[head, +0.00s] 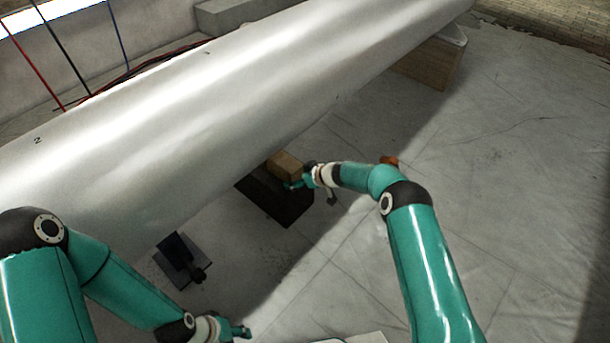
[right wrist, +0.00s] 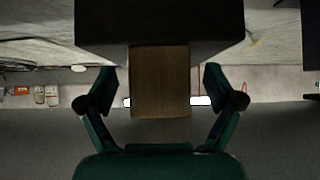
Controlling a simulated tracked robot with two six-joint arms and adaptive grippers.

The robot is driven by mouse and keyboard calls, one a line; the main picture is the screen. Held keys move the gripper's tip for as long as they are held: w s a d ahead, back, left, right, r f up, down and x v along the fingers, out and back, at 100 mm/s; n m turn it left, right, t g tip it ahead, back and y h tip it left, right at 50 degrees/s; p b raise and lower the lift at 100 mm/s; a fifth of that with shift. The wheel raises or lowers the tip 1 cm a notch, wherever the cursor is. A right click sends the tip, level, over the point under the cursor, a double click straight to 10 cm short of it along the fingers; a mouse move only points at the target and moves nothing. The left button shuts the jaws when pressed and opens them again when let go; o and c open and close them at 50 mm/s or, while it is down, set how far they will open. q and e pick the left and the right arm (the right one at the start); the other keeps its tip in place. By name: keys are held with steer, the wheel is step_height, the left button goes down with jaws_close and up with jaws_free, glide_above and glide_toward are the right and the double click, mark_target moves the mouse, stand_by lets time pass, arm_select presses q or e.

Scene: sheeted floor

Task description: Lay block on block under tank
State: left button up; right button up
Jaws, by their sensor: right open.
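The large pale tank (head: 230,90) runs diagonally across the head view. Below its near side, a small wooden block (head: 285,164) sits on a dark block (head: 275,200) on the floor. My right gripper (head: 299,180) is at the wooden block. In the right wrist view its open fingers (right wrist: 160,88) stand on either side of the wooden block (right wrist: 160,70), with a gap on each side. That view appears upside down, with the dark block (right wrist: 160,22) at the top against the wooden one. My left gripper (head: 242,331) is low in the head view, away from the blocks; its opening is unclear.
A larger wooden support (head: 430,64) stands under the tank's far end. A dark stand (head: 180,258) is on the floor left of the blocks. A small orange thing (head: 389,160) shows behind my right arm. Cables (head: 62,55) hang at the left. The sheeted floor at right is clear.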

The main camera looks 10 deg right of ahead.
steer(key=shift+r, duration=0.1)
steer(key=a+r+p+v, duration=0.1)
steer(key=p+v, duration=0.1)
steer(key=v, duration=1.1)
steer(key=s+a+f+m+g+h+p, duration=0.1)
steer(key=s+f+m+g, duration=0.15)
steer(key=s, duration=0.95)
steer(key=s+a+f+m+g+p, duration=0.15)
steer(key=s+m, duration=0.25)
steer(key=s, duration=0.9)
steer(key=s+a+f+m+g+h+p, duration=0.1)
steer(key=s+f+m+g, duration=0.25)
steer(key=s, duration=0.85)
step_height(320, 180, up, 39)
steer(key=p, duration=3.8)
steer(key=shift+w+a+f, duration=0.1)
steer(key=shift+a+f, duration=0.05)
